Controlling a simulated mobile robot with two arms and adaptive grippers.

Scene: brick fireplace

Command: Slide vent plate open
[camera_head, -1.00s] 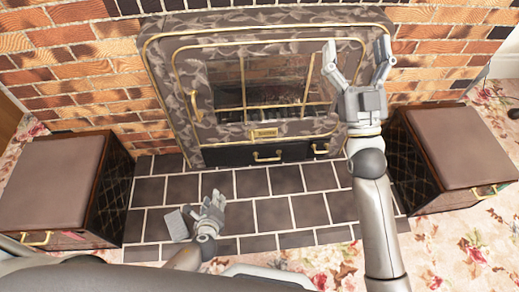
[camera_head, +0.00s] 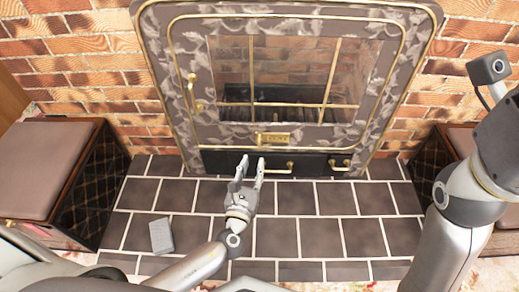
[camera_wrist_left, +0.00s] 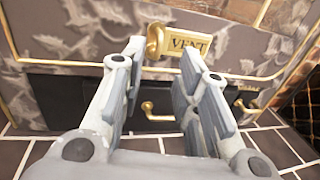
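The brass vent plate (camera_head: 272,138) sits on the lower frame of the patterned fireplace front, above a black drawer strip. In the left wrist view the plate (camera_wrist_left: 190,46) reads "VENT", with a rounded brass knob (camera_wrist_left: 155,39) at its left end. My left gripper (camera_head: 250,164) is open and empty, pointing at the fireplace just below and left of the plate. In the left wrist view its fingertips (camera_wrist_left: 164,52) stand apart, with the knob showing between them; contact is not visible. My right arm shows at the right, but its gripper is out of view.
Two brass handles (camera_head: 279,169) (camera_head: 341,164) stick out from the black strip below the plate. A grey block (camera_head: 161,236) lies on the dark tiled hearth (camera_head: 280,237). Brown-topped cabinets stand left (camera_head: 45,170) and right (camera_head: 462,140).

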